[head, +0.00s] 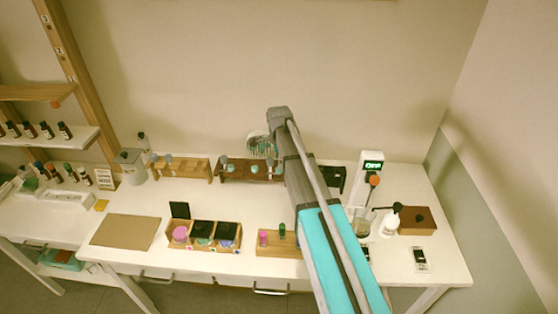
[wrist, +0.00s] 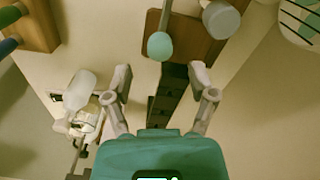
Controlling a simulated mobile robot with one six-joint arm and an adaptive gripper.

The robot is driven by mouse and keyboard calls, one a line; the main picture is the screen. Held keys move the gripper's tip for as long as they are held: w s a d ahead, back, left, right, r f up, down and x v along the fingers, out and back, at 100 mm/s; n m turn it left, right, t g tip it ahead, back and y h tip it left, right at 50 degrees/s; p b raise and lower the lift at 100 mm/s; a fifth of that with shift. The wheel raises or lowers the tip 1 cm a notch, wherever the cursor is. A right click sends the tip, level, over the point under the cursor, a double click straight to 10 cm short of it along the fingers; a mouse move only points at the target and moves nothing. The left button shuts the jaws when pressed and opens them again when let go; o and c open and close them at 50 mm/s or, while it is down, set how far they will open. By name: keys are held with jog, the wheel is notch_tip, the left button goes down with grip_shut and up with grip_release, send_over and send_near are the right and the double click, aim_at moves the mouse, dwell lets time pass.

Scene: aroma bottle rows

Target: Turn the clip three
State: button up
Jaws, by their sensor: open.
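I cannot make out which part is clip three. A dark wooden rack (head: 233,177) with several grey and teal rounded pieces stands at the back of the table, partly behind my arm. In the wrist view, a brown wooden block (wrist: 189,45) carries a teal egg-shaped tip (wrist: 160,46) on a thin stem and a grey round knob (wrist: 221,20). My gripper (wrist: 160,75) is open and empty, its fingers apart. The teal tip appears just beyond the gap between the fingertips, not gripped. My gripper's fingers cannot be made out in the head view.
A lighter wooden rack (head: 181,168) stands left of the dark one. A wooden tray (head: 207,246) with dark compartments is at front. A white device with a green display (head: 372,165), a white bottle (head: 389,224) and a brown box (head: 417,221) stand right.

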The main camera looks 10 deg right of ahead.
jog(key=shift+r+p, duration=4.65)
jog(key=shift+r, duration=0.35)
jog(key=s+f+n+b, duration=0.8)
jog(key=s+n, duration=0.1)
jog(key=s, duration=0.3)
jog(key=s+d+f+n+b, duration=0.1)
jog(key=s+f+n+b, duration=0.7)
jog(key=s, duration=0.5)
jog(key=shift+s+d+n, duration=0.15)
jog(key=shift+s+n, duration=0.15)
jog(key=shift+n, duration=0.2)
jog(key=shift+s, duration=0.1)
